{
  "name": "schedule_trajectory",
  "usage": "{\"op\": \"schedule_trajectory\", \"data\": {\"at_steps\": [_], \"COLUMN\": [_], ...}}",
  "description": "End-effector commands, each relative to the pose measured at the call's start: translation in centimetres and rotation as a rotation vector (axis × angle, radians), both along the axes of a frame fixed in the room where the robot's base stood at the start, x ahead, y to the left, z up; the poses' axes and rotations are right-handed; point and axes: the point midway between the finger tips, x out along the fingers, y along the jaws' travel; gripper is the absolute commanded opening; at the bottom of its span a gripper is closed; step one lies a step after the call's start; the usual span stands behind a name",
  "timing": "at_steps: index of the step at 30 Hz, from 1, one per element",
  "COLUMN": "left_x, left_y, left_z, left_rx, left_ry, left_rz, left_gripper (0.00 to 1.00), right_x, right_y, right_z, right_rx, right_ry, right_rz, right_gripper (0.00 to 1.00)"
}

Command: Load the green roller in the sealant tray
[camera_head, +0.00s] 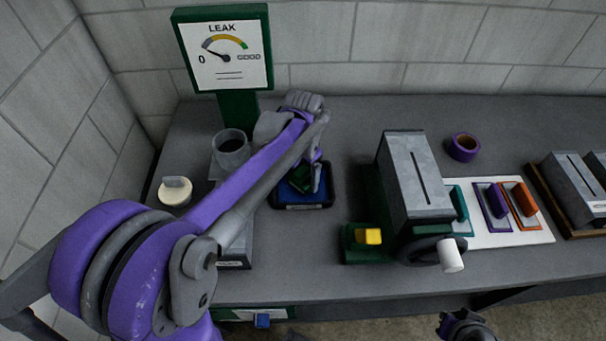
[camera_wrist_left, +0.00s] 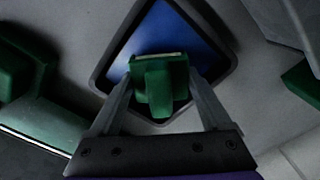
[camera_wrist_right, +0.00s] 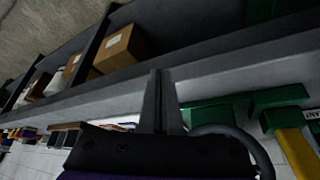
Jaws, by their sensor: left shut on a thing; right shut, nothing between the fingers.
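The sealant tray (camera_head: 304,203) is a dark square tray with a blue inside, on the bench in the head view. In the left wrist view the tray (camera_wrist_left: 193,29) fills the middle. My left gripper (camera_head: 310,185) is over the tray and shut on the green roller (camera_wrist_left: 155,90). The roller is in front of the blue surface; I cannot tell whether it touches it. In the head view the roller (camera_head: 300,178) is partly hidden by my gripper. My right gripper (camera_wrist_right: 160,75) is shut and empty, near the bench's front edge.
A grey box machine (camera_head: 415,170) with a white-handled crank stands right of the tray. A white board (camera_head: 500,238) holds green, purple and orange pieces. A purple tape roll (camera_head: 464,147) lies behind it. The LEAK gauge (camera_head: 223,55) stands at the back left.

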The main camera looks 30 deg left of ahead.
Motion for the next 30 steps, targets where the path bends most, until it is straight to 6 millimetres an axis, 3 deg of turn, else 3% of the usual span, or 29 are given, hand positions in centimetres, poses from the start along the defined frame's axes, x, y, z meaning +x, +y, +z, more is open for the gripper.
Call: {"op": "schedule_trajectory", "data": {"at_steps": [30], "left_x": [-0.03], "left_y": [0.01], "left_z": [-0.78], "left_rx": [0.000], "left_ry": [0.001], "left_rz": [0.000], "left_gripper": [0.37], "right_x": [-0.18], "right_y": [0.00], "right_z": [-0.60], "right_rx": [0.000], "right_ry": [0.003], "right_rz": [0.000], "right_gripper": [0.00]}}
